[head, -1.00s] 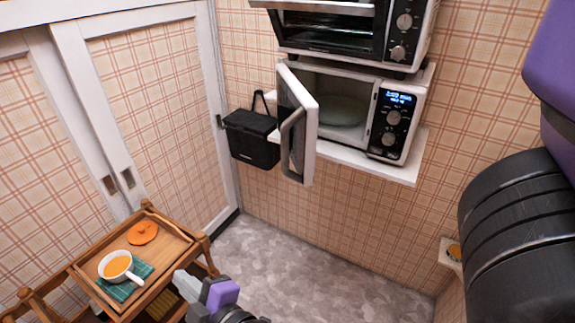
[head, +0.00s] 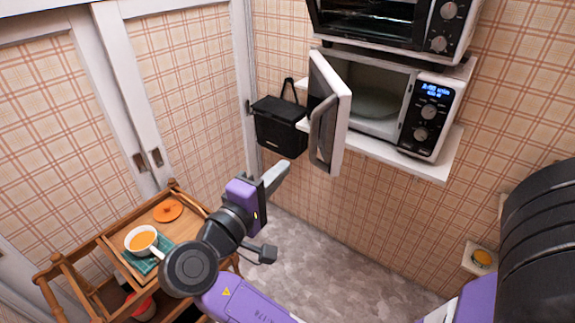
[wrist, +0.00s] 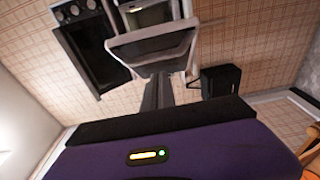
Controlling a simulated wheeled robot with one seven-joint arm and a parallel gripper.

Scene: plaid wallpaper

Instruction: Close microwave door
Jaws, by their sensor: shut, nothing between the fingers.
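The white microwave (head: 432,112) sits on a wall shelf, its front open and a plate (head: 375,103) visible inside. Its door (head: 334,110) stands wide open, swung out on the left side, with a grey handle (head: 322,130) on its outer face. In the wrist view the door (wrist: 150,42) is straight ahead, beyond the fingers. My gripper (head: 284,170) is shut and empty, below and left of the door, apart from it in the head view. In the wrist view my fingers (wrist: 158,90) point up toward the door.
A black toaster oven (head: 385,22) stands on top of the microwave. A black bag (head: 279,127) hangs on the wall left of the door. A wooden cart (head: 118,262) with a soup bowl (head: 141,241) is at lower left. Open floor (head: 340,258) lies below the shelf.

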